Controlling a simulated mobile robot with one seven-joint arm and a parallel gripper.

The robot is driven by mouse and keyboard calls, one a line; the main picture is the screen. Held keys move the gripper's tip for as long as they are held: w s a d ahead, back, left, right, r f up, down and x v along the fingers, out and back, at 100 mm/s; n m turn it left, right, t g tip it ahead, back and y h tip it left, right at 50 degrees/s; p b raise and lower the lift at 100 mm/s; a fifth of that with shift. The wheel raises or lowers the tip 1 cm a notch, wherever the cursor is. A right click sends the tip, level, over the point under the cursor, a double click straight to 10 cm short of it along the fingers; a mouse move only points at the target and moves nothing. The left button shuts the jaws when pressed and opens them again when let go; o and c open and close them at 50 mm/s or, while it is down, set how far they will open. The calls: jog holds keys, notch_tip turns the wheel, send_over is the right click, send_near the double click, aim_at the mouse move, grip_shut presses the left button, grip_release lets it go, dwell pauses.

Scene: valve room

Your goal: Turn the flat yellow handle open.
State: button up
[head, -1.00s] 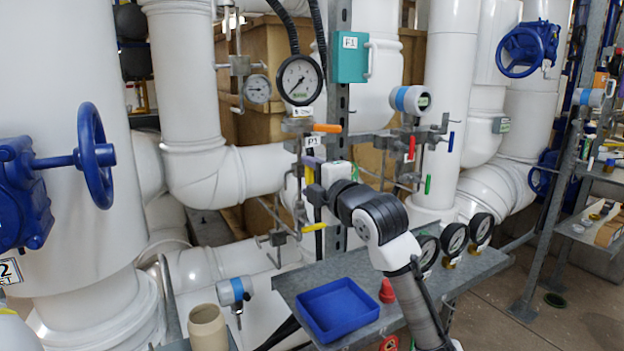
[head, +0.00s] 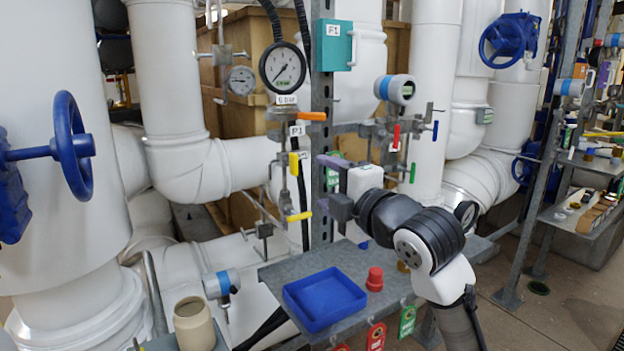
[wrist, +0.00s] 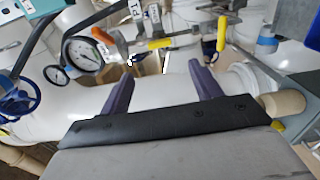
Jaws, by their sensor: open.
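In the head view, a yellow handle (head: 294,163) hangs upright on the thin pipework below the gauge and the orange handle. A second yellow handle (head: 299,217) lies crosswise lower down. I cannot tell for sure which is the flat one. My gripper (head: 323,184) is open and empty, to the right of the upper yellow handle and apart from it in the picture. In the wrist view, the upper yellow handle (wrist: 160,43) and lower yellow handle (wrist: 221,33) show beyond the two purple fingers (wrist: 160,92). Nothing lies between the fingers.
An orange handle (head: 311,116) and a pressure gauge (head: 283,67) sit above. A steel post (head: 321,100) stands close behind my gripper. Red (head: 396,136) and green (head: 412,173) handles are to the right. Below is a shelf with a blue tray (head: 324,299) and red knob (head: 374,279).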

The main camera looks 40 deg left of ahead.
jog(key=shift+v, duration=1.2)
